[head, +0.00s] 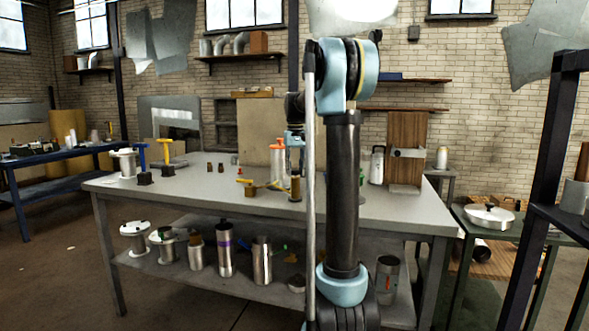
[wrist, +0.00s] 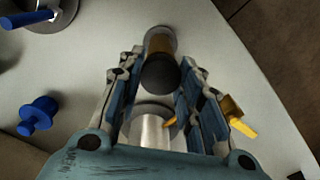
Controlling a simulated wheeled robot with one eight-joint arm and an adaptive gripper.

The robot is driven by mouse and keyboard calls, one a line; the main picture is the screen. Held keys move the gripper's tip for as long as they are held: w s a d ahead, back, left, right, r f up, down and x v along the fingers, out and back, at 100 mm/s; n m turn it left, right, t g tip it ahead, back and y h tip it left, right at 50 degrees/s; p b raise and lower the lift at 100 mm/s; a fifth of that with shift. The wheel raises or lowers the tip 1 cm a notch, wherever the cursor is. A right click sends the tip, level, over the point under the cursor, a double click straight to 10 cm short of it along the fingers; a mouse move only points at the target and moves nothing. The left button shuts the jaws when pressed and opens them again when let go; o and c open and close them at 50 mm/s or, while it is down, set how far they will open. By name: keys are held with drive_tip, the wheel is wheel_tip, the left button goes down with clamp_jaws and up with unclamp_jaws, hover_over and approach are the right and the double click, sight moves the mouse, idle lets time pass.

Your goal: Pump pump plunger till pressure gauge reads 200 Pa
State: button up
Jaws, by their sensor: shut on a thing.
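My gripper (head: 295,150) points down over the middle of the grey table. In the wrist view its two fingers (wrist: 162,68) are on either side of a dark round knob (wrist: 161,76) on top of a brass-coloured cylinder (wrist: 161,43), and are shut on it. In the head view the brass cylinder (head: 295,188) stands upright just below the fingers. I cannot tell for certain that this is the pump plunger. A silver cylinder (wrist: 150,130) shows between the fingers, nearer the palm. I cannot make out a pressure gauge or its reading in either view.
A silver canister with an orange top (head: 277,158) stands close to my gripper. Blue (head: 141,158) and yellow (head: 167,150) T-shaped pieces stand on the left of the table (head: 215,195). A wooden board stand (head: 405,150) is at the right. Several metal cylinders occupy the lower shelf.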

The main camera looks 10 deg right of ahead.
sight(295, 170)
drive_tip(key=shift+o, duration=0.2)
drive_tip(key=shift+r, duration=1.6)
drive_tip(key=shift+c, duration=0.2)
drive_tip(key=o, duration=1.2)
drive_tip(key=shift+o, duration=0.2)
wheel_tip(295, 170, up, 7)
drive_tip(key=shift+s, duration=0.1)
